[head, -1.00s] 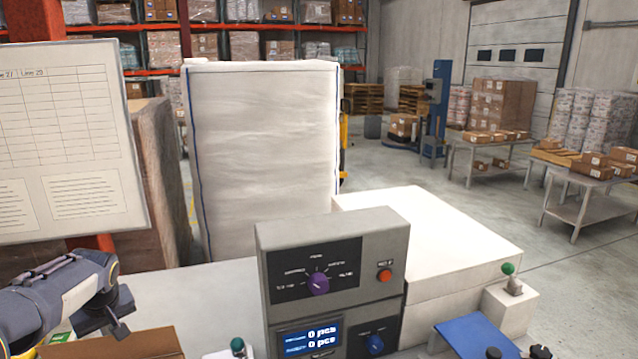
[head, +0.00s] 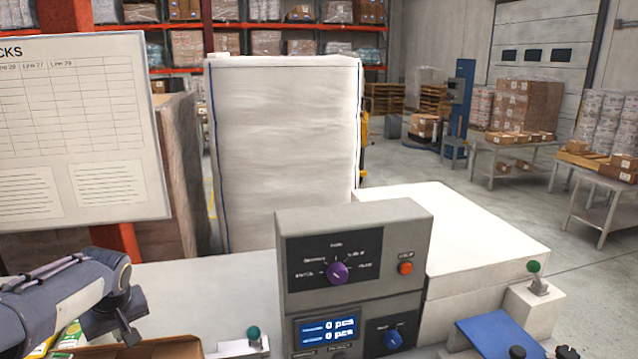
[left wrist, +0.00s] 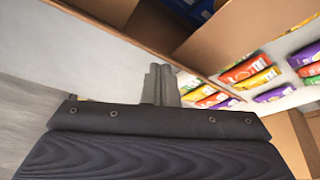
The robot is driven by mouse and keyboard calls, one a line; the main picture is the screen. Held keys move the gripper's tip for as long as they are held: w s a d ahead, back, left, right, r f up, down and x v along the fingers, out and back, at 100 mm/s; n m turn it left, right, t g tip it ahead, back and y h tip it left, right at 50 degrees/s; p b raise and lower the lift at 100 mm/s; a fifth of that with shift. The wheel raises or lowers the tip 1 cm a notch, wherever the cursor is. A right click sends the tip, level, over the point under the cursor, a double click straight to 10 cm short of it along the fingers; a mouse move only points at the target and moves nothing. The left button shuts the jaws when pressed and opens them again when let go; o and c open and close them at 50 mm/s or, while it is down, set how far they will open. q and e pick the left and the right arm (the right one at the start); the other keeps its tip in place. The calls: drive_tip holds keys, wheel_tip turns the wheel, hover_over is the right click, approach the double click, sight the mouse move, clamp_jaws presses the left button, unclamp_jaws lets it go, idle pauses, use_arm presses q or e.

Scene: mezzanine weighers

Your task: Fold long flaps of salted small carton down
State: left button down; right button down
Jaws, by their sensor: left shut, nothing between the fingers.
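A brown open carton (head: 165,348) shows only its edge at the bottom left of the head view. In the left wrist view its cardboard flaps (left wrist: 245,32) stick out around a dark opening with something blue (left wrist: 192,10) inside. My left gripper (head: 132,338) is low at the carton's edge in the head view. In the left wrist view its fingers (left wrist: 160,72) are together and empty, close to the near cardboard panel. Whether they touch it I cannot tell. My right gripper is not in view.
Several colourful bags (left wrist: 245,75) lie beside the carton. A grey weigher console (head: 352,245) stands right of the carton, with a white box-shaped unit (head: 470,225) behind it. A paper chart (head: 80,130) hangs at the left. A tall white wrapped stack (head: 285,150) stands behind.

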sight(120, 347)
use_arm(q)
drive_tip(key=shift+s+d+f+b, duration=0.2)
drive_tip(key=shift+s+f+b, duration=0.4)
drive_tip(key=shift+f+b, duration=0.25)
drive_tip(key=shift+s+d+f+b, duration=0.1)
drive_tip(key=shift+s+b, duration=0.2)
drive_tip(key=shift+s, duration=0.2)
drive_tip(key=shift+f, duration=0.15)
